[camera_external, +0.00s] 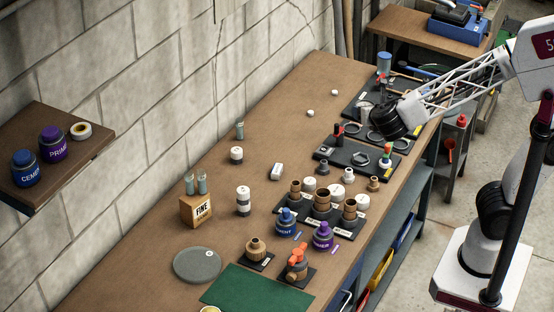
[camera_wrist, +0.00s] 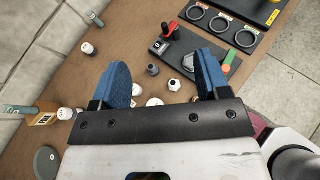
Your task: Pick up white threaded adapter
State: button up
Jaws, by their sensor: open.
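The white threaded adapter, as best I can tell, is the small white fitting (camera_external: 348,175) just in front of the black board with the red-handled valve. It appears to be the white piece with a dark opening in the wrist view (camera_wrist: 174,85). My gripper (camera_wrist: 162,75) is open and empty, with its blue finger pads apart. The adapter shows between the fingers in that view, with the gripper above and apart from it. In the external view my gripper (camera_external: 388,120) is a dark shape over the far boards; its fingertips are not clear there.
A small grey fitting (camera_external: 323,167) and a tan fitting (camera_external: 373,184) flank the adapter. The black valve board (camera_external: 345,152) lies behind it. Several brown and white fittings, a blue jar (camera_external: 286,222) and a purple jar (camera_external: 322,237) stand nearer. The wall side is mostly clear.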

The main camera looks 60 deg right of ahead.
jog(key=a+n, duration=0.1)
send_near(350, 172)
jog(key=w+d+f, duration=0.2)
jog(key=shift+d+t, duration=0.25)
jog(key=shift+t, duration=0.15)
jog(key=shift+x, duration=1.3)
jog(key=shift+d, duration=0.1)
jog(key=shift+x, duration=2.5)
jog(key=shift+c, duration=0.3)
jog(key=c, duration=0.9)
